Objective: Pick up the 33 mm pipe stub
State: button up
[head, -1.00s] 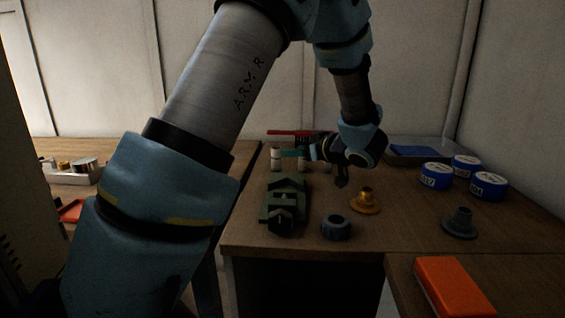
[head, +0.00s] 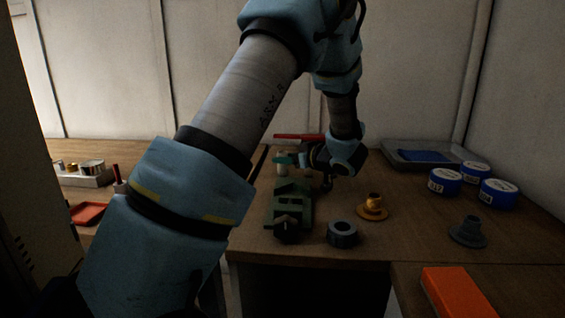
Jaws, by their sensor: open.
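A pale upright cylinder (head: 283,169), which looks like a pipe stub, stands at the back left of the right-hand table, behind the green fixture. I cannot read its size. My gripper (head: 284,159) reaches in from the right, with its dark body to the right of the cylinder and a teal part, apparently its fingers, level with the cylinder's upper part. The jaws are open. From this view I cannot tell whether the fingers are around the cylinder or in front of it, or whether they touch. My wrist hides the area just right of it.
A green fixture (head: 292,207) stands in front, with a grey ring (head: 342,233) and a brass flanged part (head: 373,208) to its right. Further right are a grey flanged part (head: 468,232), blue-sided tins (head: 445,182) and a grey tray (head: 394,159). An orange box (head: 457,291) lies front right.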

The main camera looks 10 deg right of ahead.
jog(key=shift+x, duration=1.05)
grip_shut()
